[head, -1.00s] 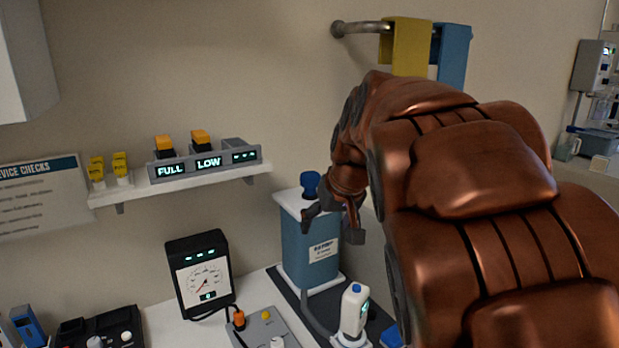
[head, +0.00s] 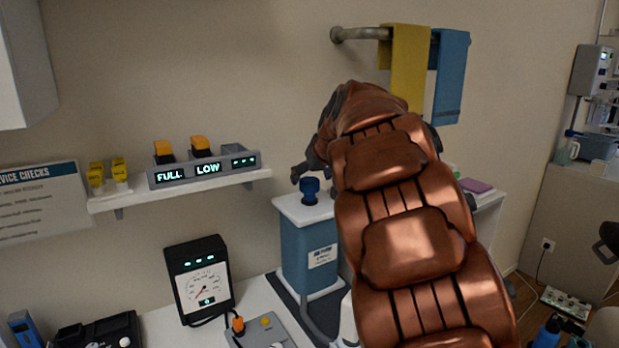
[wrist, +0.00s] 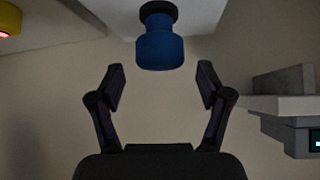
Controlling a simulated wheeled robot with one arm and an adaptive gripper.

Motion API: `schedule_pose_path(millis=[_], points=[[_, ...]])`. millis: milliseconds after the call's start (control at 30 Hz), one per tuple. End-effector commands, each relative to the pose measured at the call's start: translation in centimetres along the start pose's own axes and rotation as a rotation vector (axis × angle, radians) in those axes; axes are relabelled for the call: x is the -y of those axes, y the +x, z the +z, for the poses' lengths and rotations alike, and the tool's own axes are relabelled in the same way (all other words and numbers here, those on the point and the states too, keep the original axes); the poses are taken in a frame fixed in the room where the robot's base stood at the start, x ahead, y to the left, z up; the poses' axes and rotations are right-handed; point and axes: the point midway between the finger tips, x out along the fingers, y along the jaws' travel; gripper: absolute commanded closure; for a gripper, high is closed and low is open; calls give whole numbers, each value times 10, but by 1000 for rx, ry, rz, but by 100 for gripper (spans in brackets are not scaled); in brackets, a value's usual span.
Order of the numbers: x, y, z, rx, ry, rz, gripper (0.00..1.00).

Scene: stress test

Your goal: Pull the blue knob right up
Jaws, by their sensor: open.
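The blue knob (head: 310,190) stands upright on the white top of a blue box-shaped pump (head: 309,250). In the wrist view the blue knob (wrist: 160,42) is at the top middle, on a dark collar. My gripper (wrist: 160,80) is open and empty, its two fingers apart on either side of the line to the knob. The knob lies just beyond the fingertips, not between them. In the head view my gripper (head: 303,172) is partly hidden by my arm and appears just above and behind the knob.
A wall shelf (head: 180,187) with a lit display bar (head: 205,168) and yellow and orange items is to the left. A gauge box (head: 200,285) stands on the bench below. Yellow (head: 408,70) and blue (head: 450,80) towels hang on a rail above.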

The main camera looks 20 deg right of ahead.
Motion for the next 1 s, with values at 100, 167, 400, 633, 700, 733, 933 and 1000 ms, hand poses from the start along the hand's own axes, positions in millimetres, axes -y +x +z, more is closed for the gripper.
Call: schedule_pose_path(millis=[100, 167, 400, 633, 700, 733, 933, 1000], points=[[0, 13, -1, 1, 0, 1, 22], [0, 18, 0, 1, 0, 0, 22], [0, 26, 0, 1, 1, -1, 22], [0, 25, 1, 1, 1, -1, 30], [0, 25, 1, 1, 1, -1, 37], [0, 25, 1, 1, 1, -1, 40], [0, 25, 1, 1, 1, -1, 61], [0, 25, 1, 1, 1, 0, 68]])
